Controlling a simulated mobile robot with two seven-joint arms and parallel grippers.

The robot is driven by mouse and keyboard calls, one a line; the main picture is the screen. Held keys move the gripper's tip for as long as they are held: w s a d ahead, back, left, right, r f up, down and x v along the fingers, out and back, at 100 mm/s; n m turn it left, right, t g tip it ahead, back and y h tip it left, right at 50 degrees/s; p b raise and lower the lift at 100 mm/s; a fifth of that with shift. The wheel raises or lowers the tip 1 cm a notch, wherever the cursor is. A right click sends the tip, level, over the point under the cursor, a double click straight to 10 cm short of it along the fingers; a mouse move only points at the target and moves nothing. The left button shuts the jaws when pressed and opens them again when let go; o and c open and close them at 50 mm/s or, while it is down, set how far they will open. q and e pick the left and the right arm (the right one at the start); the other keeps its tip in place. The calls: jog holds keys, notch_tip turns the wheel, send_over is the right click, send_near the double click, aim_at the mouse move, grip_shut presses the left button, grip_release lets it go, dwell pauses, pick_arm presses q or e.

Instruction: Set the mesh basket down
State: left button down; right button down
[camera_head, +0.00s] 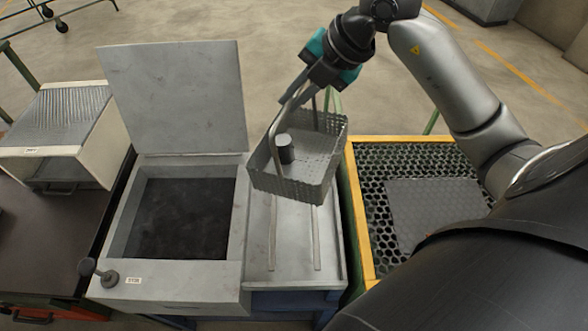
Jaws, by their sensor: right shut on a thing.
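The grey mesh basket (325,172) hangs slightly tilted from my right gripper (300,98), which is shut on its tall handle. A small dark cylinder (285,149) is in the basket. The basket is over the grey drain tray (333,262), which has two thin rails running towards me, and its right corner comes close to the tray's right edge. I cannot tell whether its underside touches the rails. My left gripper is not in view.
Left of the tray stands an open tank (185,218) with dark contents and its lid (175,98) raised. Right is a yellow-edged honeycomb grate (362,228) with a grey plate (436,205) on it. A ribbed-top box (62,118) stands far left on a dark bench (45,245).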

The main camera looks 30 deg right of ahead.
aim_at(301, 162)
notch_tip(301, 162, down, 19)
jog(key=shift+r+b, duration=0.1)
jog(key=shift+b, duration=0.2)
jog(key=shift+s, duration=0.1)
jog(key=c, duration=1.3)
grip_release()
jog(key=shift+s+f, duration=0.1)
jog(key=shift+f, duration=0.2)
jog(key=o, duration=0.4)
jog(key=shift+r, duration=0.15)
jog(key=v, duration=1.1)
jog(key=shift+d+r, duration=0.1)
jog(key=shift+r, duration=0.35)
